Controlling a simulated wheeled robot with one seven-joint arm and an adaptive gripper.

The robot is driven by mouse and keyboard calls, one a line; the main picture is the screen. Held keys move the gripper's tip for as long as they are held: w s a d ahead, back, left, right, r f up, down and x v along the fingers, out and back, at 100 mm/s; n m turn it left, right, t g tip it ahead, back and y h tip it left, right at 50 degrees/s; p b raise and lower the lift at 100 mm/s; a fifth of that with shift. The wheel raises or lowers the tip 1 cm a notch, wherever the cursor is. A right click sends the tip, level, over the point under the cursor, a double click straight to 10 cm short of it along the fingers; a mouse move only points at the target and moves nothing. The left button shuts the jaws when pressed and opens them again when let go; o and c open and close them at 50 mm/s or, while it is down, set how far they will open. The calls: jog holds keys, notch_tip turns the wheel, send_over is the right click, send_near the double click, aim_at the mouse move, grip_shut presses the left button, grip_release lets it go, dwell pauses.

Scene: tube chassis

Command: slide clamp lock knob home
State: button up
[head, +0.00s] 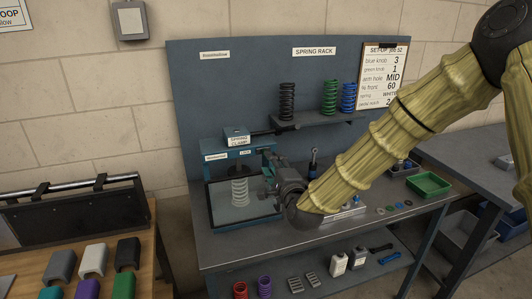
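The spring clamp (236,138) stands at the left of the grey bench, with a labelled block on top and a teal upper bar. A small label that seems to read LOCK (245,153) is on the bar. A white coil spring (239,191) stands upright inside the clamp. My gripper (268,172) is at the right side of the clamp, close to its upper bar. The lock knob cannot be made out; it may be hidden behind my gripper. The fingers are too small and overlapped to tell whether they are open or touching anything.
A spring rack shelf (315,121) with black, green and blue springs is above my gripper. A dark handle (272,131) extends from the clamp top toward it. A green tray (428,184) and small washers (392,208) lie to the right. My arm crosses the bench's right side.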

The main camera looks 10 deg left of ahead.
jog(key=p+x, duration=0.1)
jog(key=x, duration=0.5)
jog(key=shift+w+a+p, duration=0.2)
jog(key=shift+w+p, duration=0.1)
jog(key=shift+p, duration=0.1)
grip_shut()
